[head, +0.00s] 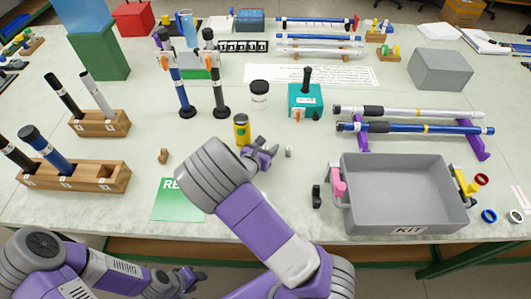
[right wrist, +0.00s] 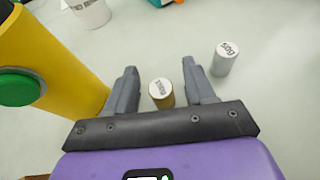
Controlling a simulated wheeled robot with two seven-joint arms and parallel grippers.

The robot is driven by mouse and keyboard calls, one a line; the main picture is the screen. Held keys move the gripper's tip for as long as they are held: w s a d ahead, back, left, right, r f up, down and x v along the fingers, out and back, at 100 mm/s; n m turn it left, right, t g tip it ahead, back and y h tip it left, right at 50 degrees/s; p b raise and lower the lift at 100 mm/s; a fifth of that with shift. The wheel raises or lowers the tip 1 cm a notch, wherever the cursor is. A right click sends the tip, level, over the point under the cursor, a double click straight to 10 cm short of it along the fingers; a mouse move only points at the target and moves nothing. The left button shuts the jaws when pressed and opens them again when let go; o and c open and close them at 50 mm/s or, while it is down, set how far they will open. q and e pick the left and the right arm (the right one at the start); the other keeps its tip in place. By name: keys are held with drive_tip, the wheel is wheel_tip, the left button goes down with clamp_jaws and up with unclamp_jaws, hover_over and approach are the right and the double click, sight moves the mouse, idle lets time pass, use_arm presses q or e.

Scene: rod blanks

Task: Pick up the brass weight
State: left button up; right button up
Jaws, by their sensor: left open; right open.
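The brass weight (right wrist: 162,94), a short gold cylinder with a pale, labelled top, stands upright in the right wrist view. My right gripper (right wrist: 160,68) is open, with one finger on each side of the weight and visible gaps between. In the head view my right gripper (head: 263,153) is low over the table, and I cannot make out the brass weight there. A grey labelled weight (right wrist: 225,59) stands outside the right finger; it also shows in the head view (head: 289,151). My left gripper (head: 188,278) is open and empty, below the table's front edge.
A white jar (head: 259,94) and a teal block (head: 305,100) stand behind. A grey kit tray (head: 408,228) and a small black item (head: 316,195) are at right.

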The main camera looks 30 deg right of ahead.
drive_tip(key=shift+w+d+f, duration=0.2)
drive_tip(key=shift+w+d, duration=0.1)
drive_tip(key=shift+d, duration=0.2)
clamp_jaws()
drive_tip(key=shift+r, duration=0.15)
